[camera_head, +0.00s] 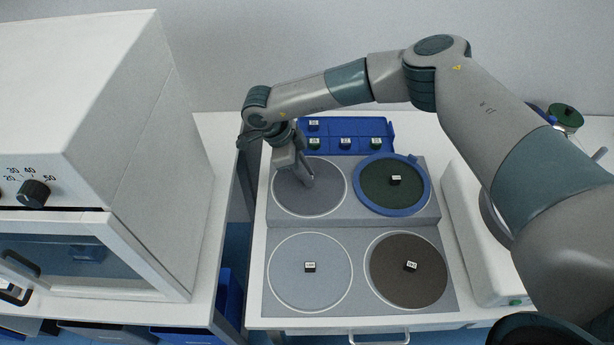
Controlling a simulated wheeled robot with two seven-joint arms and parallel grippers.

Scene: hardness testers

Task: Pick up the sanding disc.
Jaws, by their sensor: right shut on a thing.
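Several round sanding discs lie in a grey two-step holder (352,225). The back left disc (325,198) is grey-purple and lies flat in its round place. My right gripper (306,181) reaches down onto the middle of this disc and is shut on it. The fingers hide the disc's centre, where the other discs carry a small labelled block. I cannot see a gap between the disc and the holder. My left gripper is not in view.
A dark green disc with a blue ring (382,188) lies at back right, a light grey disc (300,285) at front left, a brown disc (405,287) at front right. A blue rack (350,128) stands behind. A white oven (100,160) stands left, a white machine (470,225) right.

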